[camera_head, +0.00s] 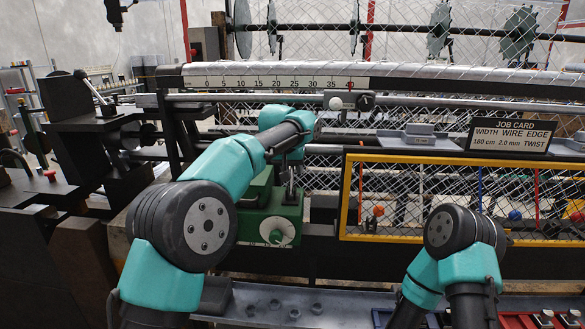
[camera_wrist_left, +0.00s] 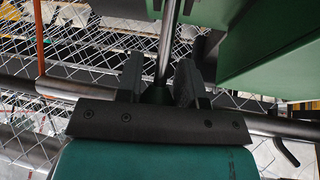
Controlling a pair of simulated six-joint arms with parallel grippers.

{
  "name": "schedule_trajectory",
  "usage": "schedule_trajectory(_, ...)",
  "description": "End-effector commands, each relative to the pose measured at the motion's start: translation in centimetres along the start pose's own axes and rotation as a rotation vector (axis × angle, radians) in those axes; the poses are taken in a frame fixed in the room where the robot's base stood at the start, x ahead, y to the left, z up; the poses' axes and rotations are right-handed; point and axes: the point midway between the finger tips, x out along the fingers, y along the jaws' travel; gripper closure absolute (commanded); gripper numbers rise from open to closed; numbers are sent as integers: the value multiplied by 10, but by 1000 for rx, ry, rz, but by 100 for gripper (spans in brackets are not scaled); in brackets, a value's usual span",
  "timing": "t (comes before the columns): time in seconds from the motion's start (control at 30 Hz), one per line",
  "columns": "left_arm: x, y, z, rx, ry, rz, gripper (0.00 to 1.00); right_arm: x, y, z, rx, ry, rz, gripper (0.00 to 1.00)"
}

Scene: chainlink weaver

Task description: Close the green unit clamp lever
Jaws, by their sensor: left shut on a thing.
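The green unit (camera_head: 268,222) with a round pale dial and green knob stands on the machine, left of the middle in the head view. Its green body also fills the upper right of the left wrist view (camera_wrist_left: 265,45). A thin metal lever (camera_wrist_left: 168,40) runs up between the two dark fingers of my left gripper (camera_wrist_left: 160,82), which is shut on it. In the head view, my left gripper (camera_head: 291,160) is over the top of the unit, partly hidden by my own wrist, with a short rod showing below it. My right gripper is out of view.
A yellow-framed mesh panel (camera_head: 346,190) is right of the unit, with a job card (camera_head: 511,136) above it. A scale bar (camera_head: 265,82) and rails run behind my left gripper. A grey tray (camera_head: 350,305) with several nuts lies in front.

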Motion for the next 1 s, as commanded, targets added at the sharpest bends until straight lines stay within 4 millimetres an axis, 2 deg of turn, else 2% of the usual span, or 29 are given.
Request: schedule_trajectory(1.0,-23,3,18,58,368,-43,100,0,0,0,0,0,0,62)
